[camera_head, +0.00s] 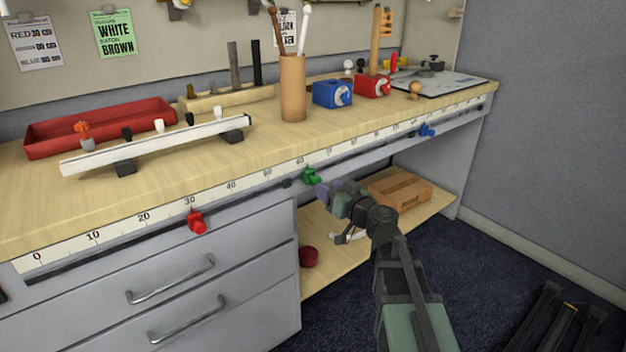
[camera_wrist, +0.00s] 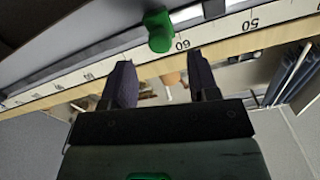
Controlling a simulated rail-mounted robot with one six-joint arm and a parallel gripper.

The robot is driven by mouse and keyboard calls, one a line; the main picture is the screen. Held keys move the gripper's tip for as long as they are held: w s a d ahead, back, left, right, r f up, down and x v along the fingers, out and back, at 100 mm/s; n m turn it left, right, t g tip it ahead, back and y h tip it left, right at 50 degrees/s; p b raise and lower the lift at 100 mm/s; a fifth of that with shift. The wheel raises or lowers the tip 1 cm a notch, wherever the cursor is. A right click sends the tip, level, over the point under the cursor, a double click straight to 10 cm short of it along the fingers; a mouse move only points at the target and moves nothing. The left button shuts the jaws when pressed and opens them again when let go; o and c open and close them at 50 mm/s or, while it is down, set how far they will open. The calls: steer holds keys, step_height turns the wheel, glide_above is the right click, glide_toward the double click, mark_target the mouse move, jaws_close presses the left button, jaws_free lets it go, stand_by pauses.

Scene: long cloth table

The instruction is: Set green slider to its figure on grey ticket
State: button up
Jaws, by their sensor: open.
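The green slider (camera_head: 312,175) sits on the rail along the table's front edge. In the wrist view the green slider (camera_wrist: 159,31) stands close to the 60 mark, on the side away from 50. My gripper (camera_head: 325,191) is open and empty, just in front of and below the slider. In the wrist view its two fingers (camera_wrist: 160,65) point at the slider, with a gap between the fingertips and it. The pale grey ticket (camera_head: 35,43) hangs on the back wall at left. Its top line reads RED 30 cm; the other lines are too small to read surely.
The red slider (camera_head: 196,222) is near 30 and the blue slider (camera_head: 427,130) far right on the same scale strip (camera_head: 144,217). A green ticket (camera_head: 113,34) hangs beside the grey one. Drawers are below left; an open shelf with a box (camera_head: 400,190) is below my gripper.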

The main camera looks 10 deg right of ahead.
mark_target(313, 176)
steer(key=x, duration=0.7)
steer(key=shift+w+a, duration=0.15)
steer(key=shift+w, duration=0.1)
steer(key=shift+c, duration=0.5)
jaws_close()
